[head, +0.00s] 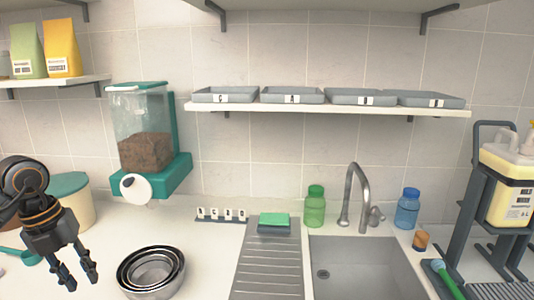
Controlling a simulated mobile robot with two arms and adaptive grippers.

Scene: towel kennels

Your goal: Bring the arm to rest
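My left gripper (77,277) hangs over the counter at the lower left, fingers pointing down. Its fingertips are apart and nothing shows between them. It is to the left of the nested metal bowls (151,272). My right gripper is not in the head view.
A food dispenser (142,135) and a teal-lidded tub (72,200) stand near the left arm. A sink (365,270) with a tap (350,195), a green sponge (275,219), a green bottle (315,206) and a blue bottle (407,208) are to the right. Trays line the shelf (330,106).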

